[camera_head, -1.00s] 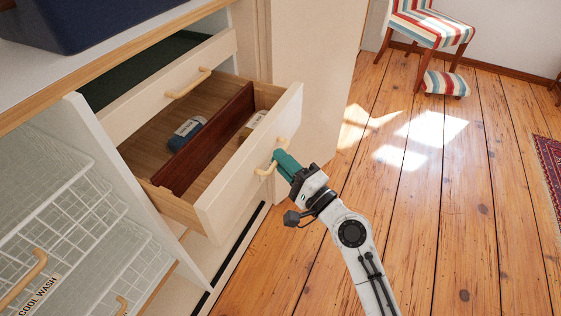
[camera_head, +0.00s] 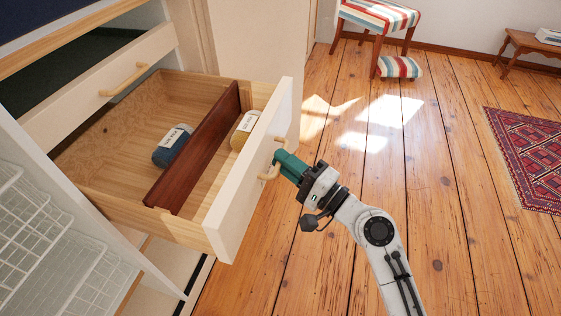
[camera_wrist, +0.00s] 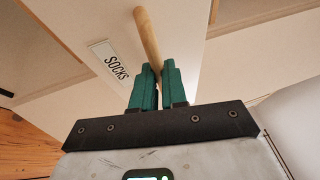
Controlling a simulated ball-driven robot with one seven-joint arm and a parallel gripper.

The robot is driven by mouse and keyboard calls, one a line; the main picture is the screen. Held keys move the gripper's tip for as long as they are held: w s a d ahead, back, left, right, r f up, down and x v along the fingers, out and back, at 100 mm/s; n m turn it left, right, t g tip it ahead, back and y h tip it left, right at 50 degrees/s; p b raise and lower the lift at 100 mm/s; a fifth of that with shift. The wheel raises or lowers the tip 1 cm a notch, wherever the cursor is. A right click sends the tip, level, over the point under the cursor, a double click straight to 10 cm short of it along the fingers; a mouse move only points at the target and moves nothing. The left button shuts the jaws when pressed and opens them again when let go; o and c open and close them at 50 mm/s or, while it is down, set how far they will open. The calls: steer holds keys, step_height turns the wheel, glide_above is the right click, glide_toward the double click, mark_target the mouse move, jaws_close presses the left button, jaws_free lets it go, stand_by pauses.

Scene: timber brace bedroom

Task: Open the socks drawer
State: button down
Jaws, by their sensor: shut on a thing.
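The socks drawer (camera_head: 243,190) is pulled well out of its cabinet, with its inside showing. A dark wooden divider (camera_head: 200,145) splits it, with a rolled blue bundle (camera_head: 172,146) on one side and a rolled yellow bundle (camera_head: 243,131) on the other. My gripper (camera_head: 278,168), with green fingers, is shut on the drawer's wooden bar handle (camera_head: 280,141).
A second drawer front with a handle (camera_head: 124,82) sits above, to the left. White wire baskets (camera_head: 50,250) stand at the lower left. Open plank floor (camera_head: 430,190) lies to the right, with a patterned rug (camera_head: 530,155) and a striped chair (camera_head: 378,16) farther off.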

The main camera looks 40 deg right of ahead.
steer(key=shift+f, duration=0.1)
steer(key=c, duration=1.2)
jaws_free()
steer(key=shift+o, duration=0.2)
steer(key=b+v, duration=0.1)
steer(key=v, duration=0.9)
steer(key=shift+s+b, duration=0.3)
steer(key=shift+s, duration=0.1)
steer(key=shift+d+f, duration=0.1)
steer(key=shift+f, duration=0.05)
